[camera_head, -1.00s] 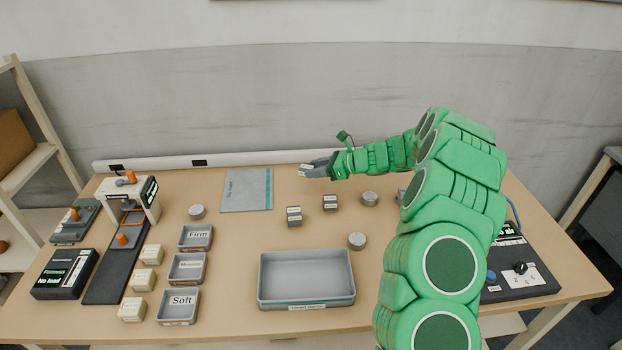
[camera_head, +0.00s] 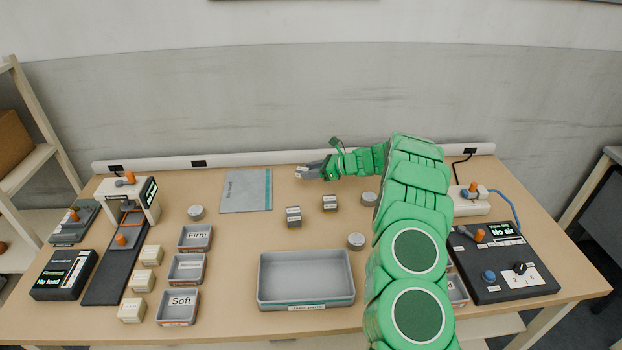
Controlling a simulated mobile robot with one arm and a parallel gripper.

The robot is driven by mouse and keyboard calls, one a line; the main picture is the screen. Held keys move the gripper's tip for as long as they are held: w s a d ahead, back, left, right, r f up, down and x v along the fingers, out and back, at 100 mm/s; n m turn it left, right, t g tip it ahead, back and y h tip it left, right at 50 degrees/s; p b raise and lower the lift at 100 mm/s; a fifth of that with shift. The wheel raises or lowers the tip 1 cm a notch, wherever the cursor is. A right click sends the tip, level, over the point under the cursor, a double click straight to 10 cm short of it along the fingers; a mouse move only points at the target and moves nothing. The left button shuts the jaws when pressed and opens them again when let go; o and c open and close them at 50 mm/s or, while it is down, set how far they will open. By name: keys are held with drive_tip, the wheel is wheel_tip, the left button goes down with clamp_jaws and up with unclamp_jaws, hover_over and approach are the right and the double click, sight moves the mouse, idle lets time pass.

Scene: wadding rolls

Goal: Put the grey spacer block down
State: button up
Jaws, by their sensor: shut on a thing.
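My gripper (camera_head: 312,170) is at the back middle of the table, right of the grey mat, with its fingers pointing left. It is shut on a small grey spacer block (camera_head: 301,173) with a pale label, mostly hidden by the fingers. I cannot tell whether the block touches the table. Two similar grey labelled blocks stand on the table in front of it, one at the left (camera_head: 293,217) and one at the right (camera_head: 329,203).
A grey mat (camera_head: 245,190) lies left of my gripper. Round grey pieces stand nearby, one at the right (camera_head: 355,241) and one at the left (camera_head: 196,212). A large grey tray (camera_head: 305,305) is at the front. Bare table (camera_head: 265,235) lies between mat and tray.

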sight(311, 185)
drive_tip(key=shift+w+f, duration=0.35)
drive_tip(key=shift+w, duration=0.1)
drive_tip(key=shift+w+f, duration=0.1)
drive_tip(key=shift+f, duration=1.65)
drive_tip(key=o, duration=1.1)
drive_tip(key=shift+f, duration=0.1)
drive_tip(key=shift+c, duration=0.2)
